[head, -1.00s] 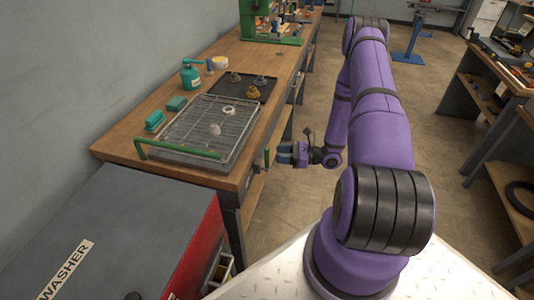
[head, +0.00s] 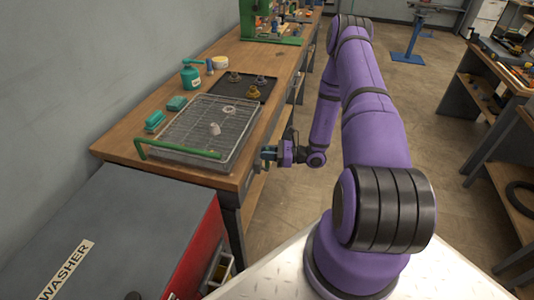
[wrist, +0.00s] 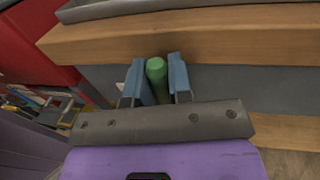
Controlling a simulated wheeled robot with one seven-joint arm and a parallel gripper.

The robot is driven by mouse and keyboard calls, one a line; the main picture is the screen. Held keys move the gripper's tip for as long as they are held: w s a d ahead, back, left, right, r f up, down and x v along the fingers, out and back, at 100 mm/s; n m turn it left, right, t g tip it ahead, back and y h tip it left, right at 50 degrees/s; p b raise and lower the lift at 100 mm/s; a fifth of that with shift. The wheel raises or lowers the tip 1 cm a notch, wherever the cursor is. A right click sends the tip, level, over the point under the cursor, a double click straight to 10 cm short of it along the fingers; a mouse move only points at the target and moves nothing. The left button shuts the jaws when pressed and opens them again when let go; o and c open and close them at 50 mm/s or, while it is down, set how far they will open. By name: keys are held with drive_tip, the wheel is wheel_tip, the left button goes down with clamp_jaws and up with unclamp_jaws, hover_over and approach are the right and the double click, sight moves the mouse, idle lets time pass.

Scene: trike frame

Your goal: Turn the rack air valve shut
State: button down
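A green valve handle (wrist: 157,76) stands out from the front edge of the workbench. In the wrist view it lies between the two blue fingers of my gripper (wrist: 157,80). The fingers stand apart, one on each side of it, with narrow gaps visible. In the head view my gripper (head: 268,155) is at the bench's front edge, beside the wire rack, and hides most of the handle. The valve body behind the handle is not clearly visible.
The wooden bench (head: 120,148) carries a wire rack (head: 205,125) with a green bar (head: 180,150) along its near side. A grey and red washer (head: 130,220) stands at the near left. Open floor (head: 290,205) lies right of the bench.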

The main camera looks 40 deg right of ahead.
drive_tip(key=shift+w+d, duration=0.1)
drive_tip(key=shift+d, duration=0.05)
drive_tip(key=m, duration=0.1)
drive_tip(key=w+d+m, duration=0.1)
drive_tip(key=d+m, duration=0.1)
drive_tip(key=shift+w+f+m+t, duration=0.2)
drive_tip(key=shift+f+m+t, duration=0.05)
drive_tip(key=shift+m+t, duration=0.05)
drive_tip(key=w+d+f+m+t, duration=0.1)
drive_tip(key=f+m, duration=0.3)
drive_tip(key=m, duration=0.4)
drive_tip(key=w+d+f+m+t+h, duration=0.1)
drive_tip(key=w+d+f+m+t, duration=0.1)
drive_tip(key=m, duration=0.6)
drive_tip(key=shift+w+d+f+m+t, duration=0.3)
drive_tip(key=shift+d+f, duration=0.45)
drive_tip(key=shift+f, duration=0.3)
drive_tip(key=c, duration=1)
unclamp_jaws()
drive_tip(key=shift+c, duration=0.2)
